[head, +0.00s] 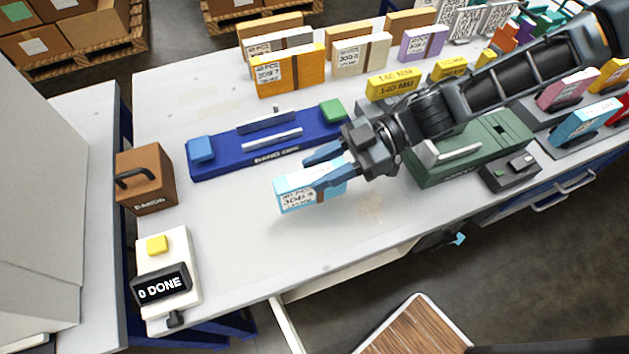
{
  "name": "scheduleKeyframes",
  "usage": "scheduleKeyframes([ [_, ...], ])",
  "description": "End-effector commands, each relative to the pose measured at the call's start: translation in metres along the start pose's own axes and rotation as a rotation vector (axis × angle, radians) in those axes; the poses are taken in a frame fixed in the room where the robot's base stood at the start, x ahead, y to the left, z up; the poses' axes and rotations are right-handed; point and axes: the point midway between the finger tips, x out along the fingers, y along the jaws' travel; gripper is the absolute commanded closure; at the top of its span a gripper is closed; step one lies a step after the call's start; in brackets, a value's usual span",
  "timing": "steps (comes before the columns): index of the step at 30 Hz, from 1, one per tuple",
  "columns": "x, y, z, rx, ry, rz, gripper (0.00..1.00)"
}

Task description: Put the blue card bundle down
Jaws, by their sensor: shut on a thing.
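The blue card bundle (296,195) is a light blue block with a white printed label on its front and a brown band around it. My gripper (326,167) is shut on it from the upper right, and its fingers cover part of the bundle's top. The bundle is over the front middle of the white table (235,245), in front of a long blue device (225,155). A soft shadow shows near it, but I cannot tell whether its underside touches the table.
A green machine (470,150) stands right of the bundle. A brown box with a black handle (146,180) and a counter reading "0 DONE" (165,275) stand at the left. Orange, yellow and purple bundles line the back. The table left of and before the bundle is clear.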

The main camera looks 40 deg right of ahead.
Motion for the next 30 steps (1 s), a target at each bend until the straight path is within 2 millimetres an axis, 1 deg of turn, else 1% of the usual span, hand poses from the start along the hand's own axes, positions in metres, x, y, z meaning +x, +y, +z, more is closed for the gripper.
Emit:
scheduleKeyframes([
  [1, 0.006, 0.003, 0.001, -0.001, 0.0, -0.001, 1.0],
  [3, 0.012, 0.006, 0.003, 0.0, 0.0, -0.001, 1.0],
  [7, 0.016, 0.008, 0.009, 0.002, 0.0, 0.0, 1.0],
  [12, 0.023, 0.008, 0.032, 0.003, -0.001, 0.0, 1.0],
  [15, 0.026, 0.008, 0.04, 0.002, 0.0, 0.0, 1.0],
  [27, 0.027, 0.007, 0.046, 0.001, 0.0, 0.0, 1.0],
  [28, 0.027, 0.007, 0.046, 0.001, -0.001, 0.0, 0.6],
  [30, 0.027, 0.007, 0.045, 0.001, -0.001, 0.0, 0.53],
])
